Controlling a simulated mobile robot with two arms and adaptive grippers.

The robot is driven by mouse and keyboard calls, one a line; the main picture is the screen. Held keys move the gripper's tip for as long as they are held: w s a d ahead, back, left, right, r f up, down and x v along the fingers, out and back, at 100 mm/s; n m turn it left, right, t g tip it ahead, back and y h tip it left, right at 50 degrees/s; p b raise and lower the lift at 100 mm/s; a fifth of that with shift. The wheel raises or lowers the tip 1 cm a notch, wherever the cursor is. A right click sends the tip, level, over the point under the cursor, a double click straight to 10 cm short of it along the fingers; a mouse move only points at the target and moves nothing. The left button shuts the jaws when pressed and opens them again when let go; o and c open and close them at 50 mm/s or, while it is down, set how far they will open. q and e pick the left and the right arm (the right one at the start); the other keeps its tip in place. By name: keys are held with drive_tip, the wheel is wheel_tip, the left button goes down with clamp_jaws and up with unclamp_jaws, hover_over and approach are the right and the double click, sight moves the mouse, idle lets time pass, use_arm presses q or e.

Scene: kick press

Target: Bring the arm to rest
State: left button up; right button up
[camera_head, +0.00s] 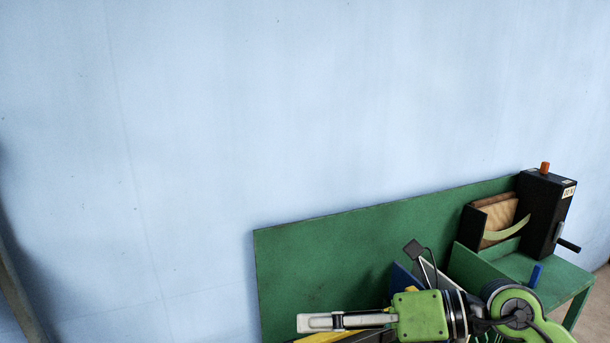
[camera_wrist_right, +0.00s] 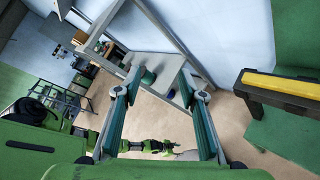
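My right arm comes in at the bottom right of the head view. Its right gripper (camera_head: 310,322) points left, in front of the green bench, and is seen from the side. The gripper is open and empty.
A green bench (camera_head: 310,260) with a tall back panel stands against the pale blue wall (camera_head: 300,100). A black machine (camera_head: 547,210) with an orange knob stands on it. A yellow-topped bar (camera_wrist_right: 285,85) is right of the fingers. A grey metal frame (camera_wrist_right: 165,25) lies beyond.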

wheel_tip(320, 180, up, 7)
drive_tip(key=a+m+t+y, duration=0.2)
drive_tip(key=m+y, duration=0.2)
drive_tip(key=y, duration=0.1)
drive_tip(key=w+d+r+m+t+h, duration=0.35)
drive_tip(key=d+m+t, duration=0.35)
drive_tip(key=m+t, duration=0.65)
drive_tip(key=w+d+f+m+t+h, duration=0.2)
drive_tip(key=w+d+f+m+h, duration=0.2)
drive_tip(key=d+f+m+h, duration=0.9)
wheel_tip(320, 180, down, 11)
drive_tip(key=s+d+m+g+h, duration=0.25)
drive_tip(key=m+g+h, duration=0.2)
drive_tip(key=m, duration=0.25)
drive_tip(key=s+a+f+m+g+y, duration=0.25)
drive_tip(key=s+f+g, duration=1.05)
drive_tip(key=s+f, duration=0.9)
drive_tip(key=s+f+g, duration=0.1)
drive_tip(key=s+f, duration=0.1)
drive_tip(key=f, duration=1)
drive_tip(key=s+f, duration=0.2)
drive_tip(key=f, duration=1)
drive_tip(key=s+d+f+g, duration=0.1)
drive_tip(key=s+d+f, duration=0.1)
drive_tip(key=s+f, duration=1.5)
drive_tip(key=shift+s+d+h, duration=0.2)
drive_tip(key=shift+d+h, duration=0.1)
drive_tip(key=shift+h, duration=0.15)
